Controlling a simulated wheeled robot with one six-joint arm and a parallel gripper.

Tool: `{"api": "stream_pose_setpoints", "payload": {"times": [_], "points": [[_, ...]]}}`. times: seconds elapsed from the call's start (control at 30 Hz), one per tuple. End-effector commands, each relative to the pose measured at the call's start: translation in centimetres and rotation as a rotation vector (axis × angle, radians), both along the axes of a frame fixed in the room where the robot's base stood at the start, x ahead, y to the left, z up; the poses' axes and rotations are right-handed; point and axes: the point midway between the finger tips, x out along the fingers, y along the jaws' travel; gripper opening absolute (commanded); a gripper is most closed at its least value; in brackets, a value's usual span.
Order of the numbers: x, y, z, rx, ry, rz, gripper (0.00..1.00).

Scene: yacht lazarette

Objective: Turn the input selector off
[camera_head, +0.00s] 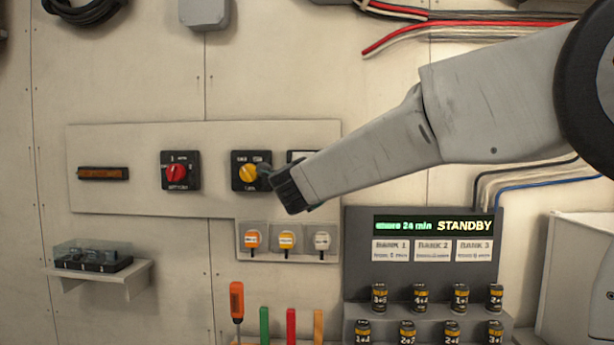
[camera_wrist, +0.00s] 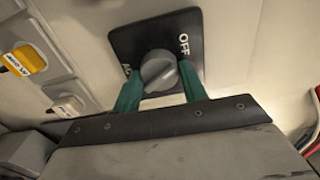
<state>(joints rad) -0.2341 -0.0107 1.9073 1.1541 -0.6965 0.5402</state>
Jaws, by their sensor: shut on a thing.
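A grey rotary knob (camera_wrist: 159,70) sits on a black switch plate (camera_wrist: 128,43) in the wrist view. The word OFF is printed at the plate's right side, and another label at the left is partly hidden. My gripper (camera_wrist: 160,84) is shut on the knob, one green finger on each side. I cannot tell clearly which mark the knob points to. In the head view my gripper (camera_head: 290,190) is at the right end of the pale panel (camera_head: 110,145). It hides most of a third switch plate (camera_head: 302,155) there.
A red-knobbed switch (camera_head: 180,171) and a yellow-knobbed switch (camera_head: 250,172) are to the left. Orange, yellow and white plugs (camera_head: 287,241) hang below. A STANDBY display unit (camera_head: 425,255) with several small cylinders stands at lower right. A small shelf (camera_head: 100,268) is at lower left.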

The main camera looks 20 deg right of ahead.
Motion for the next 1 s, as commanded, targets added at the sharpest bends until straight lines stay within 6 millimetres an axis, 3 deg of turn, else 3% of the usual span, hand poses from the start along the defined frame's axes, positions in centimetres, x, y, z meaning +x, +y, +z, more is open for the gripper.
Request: {"api": "stream_pose_setpoints", "payload": {"times": [0.57, 0.6, 0.67, 1.0], "points": [[0.01, 0.07, -0.16, -0.031, 0.016, 0.002, 0.20], [0.01, 0.06, -0.16, -0.031, 0.016, 0.001, 0.51], [0.01, 0.05, -0.14, -0.031, 0.015, 0.001, 0.64], [-0.40, 0.22, 0.01, -0.030, 0.012, 0.001, 0.64]]}}
